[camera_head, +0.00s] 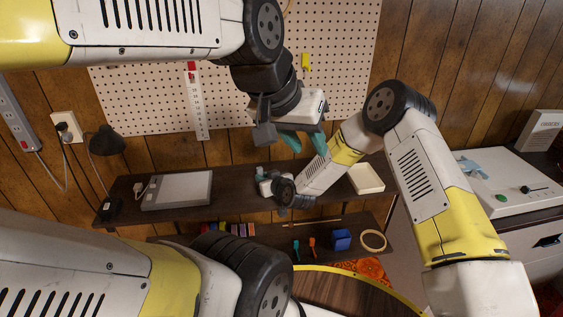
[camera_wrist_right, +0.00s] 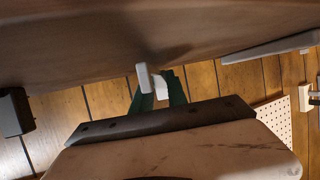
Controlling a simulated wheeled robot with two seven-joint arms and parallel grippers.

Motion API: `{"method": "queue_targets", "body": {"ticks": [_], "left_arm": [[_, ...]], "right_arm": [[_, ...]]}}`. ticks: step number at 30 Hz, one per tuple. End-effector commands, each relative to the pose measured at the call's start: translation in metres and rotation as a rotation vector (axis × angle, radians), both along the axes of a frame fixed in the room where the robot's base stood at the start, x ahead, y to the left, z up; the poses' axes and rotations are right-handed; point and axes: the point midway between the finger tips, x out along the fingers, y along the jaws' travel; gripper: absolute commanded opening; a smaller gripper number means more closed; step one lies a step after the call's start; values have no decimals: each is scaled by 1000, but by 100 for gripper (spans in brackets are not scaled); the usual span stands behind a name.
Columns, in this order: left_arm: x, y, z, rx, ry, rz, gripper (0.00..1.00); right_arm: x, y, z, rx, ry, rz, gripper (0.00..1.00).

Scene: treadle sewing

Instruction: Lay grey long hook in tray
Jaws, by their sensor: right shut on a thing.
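The cream tray (camera_head: 367,179) lies on the dark upper shelf, right of my right gripper in the head view. My right gripper (camera_head: 262,174) is low over this shelf, left of the tray; its fingers are small there. In the right wrist view my right gripper (camera_wrist_right: 160,92) is shut on a pale grey-white piece (camera_wrist_right: 150,82), which looks like part of the grey long hook. The rest of the hook is hidden or too small to tell. My left gripper (camera_head: 303,143) hangs in front of the pegboard, its teal fingers apart and empty.
A flat grey box (camera_head: 177,190) and a dark lamp (camera_head: 106,142) are at the left. The lower shelf holds a blue block (camera_head: 341,239) and a ring (camera_head: 373,240). A white machine (camera_head: 505,180) stands at the right. The pegboard (camera_head: 150,95) is behind.

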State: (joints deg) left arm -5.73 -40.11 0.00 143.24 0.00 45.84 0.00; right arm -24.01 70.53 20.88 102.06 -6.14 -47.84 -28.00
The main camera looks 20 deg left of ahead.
Motion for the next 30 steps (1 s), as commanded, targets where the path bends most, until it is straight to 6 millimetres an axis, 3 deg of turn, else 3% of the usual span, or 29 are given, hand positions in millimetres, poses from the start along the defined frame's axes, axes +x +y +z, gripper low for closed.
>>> {"method": "queue_targets", "body": {"ticks": [27,28,30], "left_arm": [[0,0,0,0,0,0,36],[0,0,0,0,0,0,36],[0,0,0,0,0,0,36]], "right_arm": [[1,0,-10,0,-2,-1,0],[1,0,-10,1,-2,-1,24],[1,0,-10,1,-2,-1,38]]}}
